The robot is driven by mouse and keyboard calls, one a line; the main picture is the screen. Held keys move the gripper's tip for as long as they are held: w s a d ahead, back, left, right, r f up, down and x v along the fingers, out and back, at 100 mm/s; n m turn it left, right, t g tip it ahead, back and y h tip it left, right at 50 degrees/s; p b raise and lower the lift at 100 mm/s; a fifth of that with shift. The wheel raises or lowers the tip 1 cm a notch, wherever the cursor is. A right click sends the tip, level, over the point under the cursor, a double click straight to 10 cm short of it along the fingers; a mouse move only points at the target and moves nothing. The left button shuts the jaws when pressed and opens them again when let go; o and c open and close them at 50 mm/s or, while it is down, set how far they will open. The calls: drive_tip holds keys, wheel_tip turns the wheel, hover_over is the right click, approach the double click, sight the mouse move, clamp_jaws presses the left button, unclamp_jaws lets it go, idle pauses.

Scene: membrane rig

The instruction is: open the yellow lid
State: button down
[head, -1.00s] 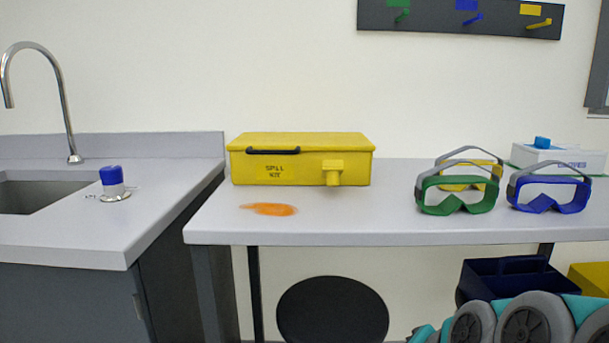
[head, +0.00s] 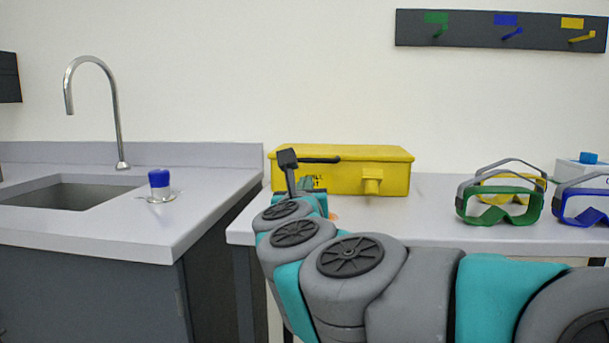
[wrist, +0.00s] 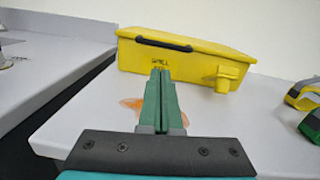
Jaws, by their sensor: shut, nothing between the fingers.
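The yellow spill kit box (head: 345,178) stands on the bench against the wall, with its yellow lid (head: 375,153) closed. It also shows ahead in the wrist view (wrist: 185,65). A black handle (wrist: 165,43) runs along the lid's front left, and a yellow latch block (wrist: 223,77) sits on the front right. My gripper (wrist: 161,76) is shut and empty, its fingers together. In the wrist view its tips overlap the lower front of the box; I see no contact. In the head view my arm hides the box's lower left front and the gripper's fingers are hard to make out.
An orange spill (wrist: 132,104) lies on the bench (head: 430,225) before the box. Green goggles (head: 500,205) and blue goggles (head: 582,205) stand to the right. A sink (head: 65,195), a tap (head: 118,120) and a blue-capped fitting (head: 159,184) are at left. A hook rail (head: 500,30) hangs above.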

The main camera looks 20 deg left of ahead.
drive_tip(key=shift+w+f+m+h, duration=0.25)
drive_tip(key=shift+w+m+h, duration=0.15)
drive_tip(key=shift+m, duration=0.4)
drive_tip(key=shift+w+a, duration=0.1)
drive_tip(key=shift+w, duration=0.15)
drive_tip(key=p+x, duration=0.1)
drive_tip(key=x, duration=0.7)
drive_tip(key=shift+r, duration=0.15)
drive_tip(key=shift+w+a+p, duration=0.15)
drive_tip(key=shift+w+p, duration=0.15)
drive_tip(key=shift+w, duration=0.25)
drive_tip(key=shift+s, duration=0.1)
